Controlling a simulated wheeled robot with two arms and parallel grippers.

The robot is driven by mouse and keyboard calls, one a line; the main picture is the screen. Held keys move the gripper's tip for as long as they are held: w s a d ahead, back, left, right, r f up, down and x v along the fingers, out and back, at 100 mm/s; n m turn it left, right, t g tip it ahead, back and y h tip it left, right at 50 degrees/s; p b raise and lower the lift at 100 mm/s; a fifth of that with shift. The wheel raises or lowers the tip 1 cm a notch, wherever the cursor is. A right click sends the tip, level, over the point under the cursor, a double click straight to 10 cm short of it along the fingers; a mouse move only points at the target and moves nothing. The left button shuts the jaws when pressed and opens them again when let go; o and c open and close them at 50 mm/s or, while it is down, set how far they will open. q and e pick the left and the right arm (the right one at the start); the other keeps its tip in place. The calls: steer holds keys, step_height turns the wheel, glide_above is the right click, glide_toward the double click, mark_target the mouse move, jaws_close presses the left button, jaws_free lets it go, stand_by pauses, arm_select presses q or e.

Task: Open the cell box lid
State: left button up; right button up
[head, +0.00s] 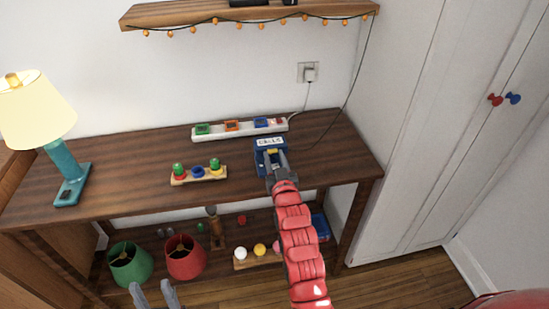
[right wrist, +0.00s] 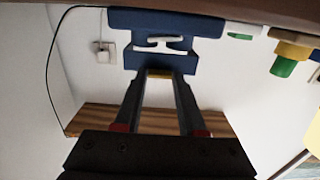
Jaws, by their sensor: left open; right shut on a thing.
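The cell box (head: 260,158) is blue with a white "CELLS" label, on the table's right part. My right gripper (head: 276,163) is at its near side, shut on a small yellow tab (head: 271,152). In the right wrist view the blue box (right wrist: 122,20) appears above the fingers, with a white piece in its recess. The yellow tab (right wrist: 160,73) lies between my right gripper's fingertips (right wrist: 159,80). My arm hides part of the box front, and I cannot tell how far the lid is raised. My left gripper (head: 155,291) is open and empty at the bottom edge.
A white power strip (head: 210,135) lies behind the box. A wooden board with coloured knobs (head: 180,181) is to its left. A lamp (head: 66,160) stands at the table's left end. Shades and bulbs occupy the lower shelf. The tabletop's middle left is clear.

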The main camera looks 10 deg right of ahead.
jaws_close()
stand_by(0.6)
stand_by(0.4)
